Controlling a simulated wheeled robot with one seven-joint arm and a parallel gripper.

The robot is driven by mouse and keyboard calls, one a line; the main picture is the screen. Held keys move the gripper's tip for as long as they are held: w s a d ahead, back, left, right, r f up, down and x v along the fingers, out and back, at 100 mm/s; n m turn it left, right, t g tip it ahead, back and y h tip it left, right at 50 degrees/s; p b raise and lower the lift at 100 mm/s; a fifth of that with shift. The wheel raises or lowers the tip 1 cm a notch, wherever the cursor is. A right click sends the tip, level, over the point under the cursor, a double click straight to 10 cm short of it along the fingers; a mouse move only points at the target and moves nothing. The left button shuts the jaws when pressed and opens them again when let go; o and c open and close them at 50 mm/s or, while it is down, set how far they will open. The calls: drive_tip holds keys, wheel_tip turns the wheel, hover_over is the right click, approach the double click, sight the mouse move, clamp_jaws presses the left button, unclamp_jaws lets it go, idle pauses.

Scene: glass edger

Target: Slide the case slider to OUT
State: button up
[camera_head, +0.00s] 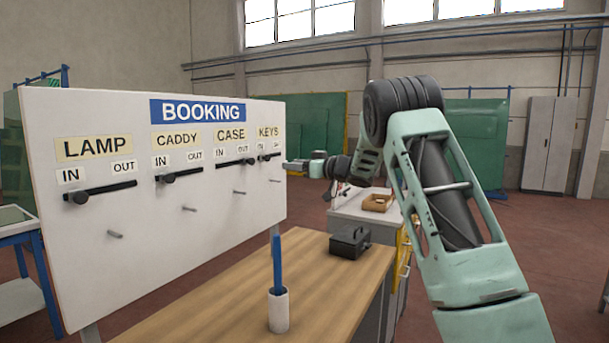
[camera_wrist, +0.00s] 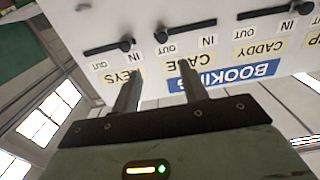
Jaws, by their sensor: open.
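The case slider is a dark round knob (camera_head: 250,161) on a black slot under the CASE label. It sits at the right end, below OUT. In the upside-down wrist view the knob (camera_wrist: 162,38) is likewise at the slot's OUT end. My gripper (camera_head: 288,163) is by the board's right edge in the head view, pointing left. In the wrist view its two fingers (camera_wrist: 161,74) are apart with nothing between them. They overlap the CASE and KEYS labels in the picture, clear of the case knob; their distance from the board is hard to tell.
The white BOOKING board (camera_head: 190,225) also carries lamp (camera_head: 80,197), caddy (camera_head: 167,178) and keys (camera_head: 266,157) knobs, each at its IN end. Short pegs stick out below.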

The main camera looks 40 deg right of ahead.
drive_tip(key=shift+v, duration=1.5)
drive_tip(key=w+a+f+m+g+h, duration=0.1)
drive_tip(key=a+h, duration=0.1)
drive_tip(key=a, duration=0.7)
drive_tip(key=w+a+f+m+h, duration=0.1)
drive_tip(key=w+a+m, duration=0.1)
drive_tip(key=a, duration=0.7)
drive_tip(key=s+a+f+g, duration=0.2)
drive_tip(key=s+a+f, duration=0.15)
drive_tip(key=a, duration=0.25)
drive_tip(key=s+a+f+n+g+b, duration=0.1)
drive_tip(key=s+a+f+g, duration=0.1)
drive_tip(key=s+a+f, duration=0.3)
drive_tip(key=s+a+f+g, duration=0.1)
drive_tip(key=s+a+g, duration=0.15)
drive_tip(key=a, duration=0.45)
drive_tip(key=s+a+f+n+g+h, duration=0.1)
drive_tip(key=s+a+f+g, duration=0.2)
drive_tip(key=s, duration=0.5)
drive_tip(key=s+a+f+n+g, duration=0.1)
drive_tip(key=s+a+f, duration=0.2)
drive_tip(key=s+a, duration=0.35)
drive_tip(key=s+f+n+g, duration=0.2)
drive_tip(key=s, duration=0.9)
drive_tip(key=s+f+n+g+h, duration=0.1)
drive_tip(key=s+f+g, duration=0.1)
drive_tip(key=s, duration=0.9)
drive_tip(key=shift+d+n+g+h, duration=0.2)
drive_tip(key=shift+n+g+h, duration=0.15)
drive_tip(key=shift+g, duration=0.4)
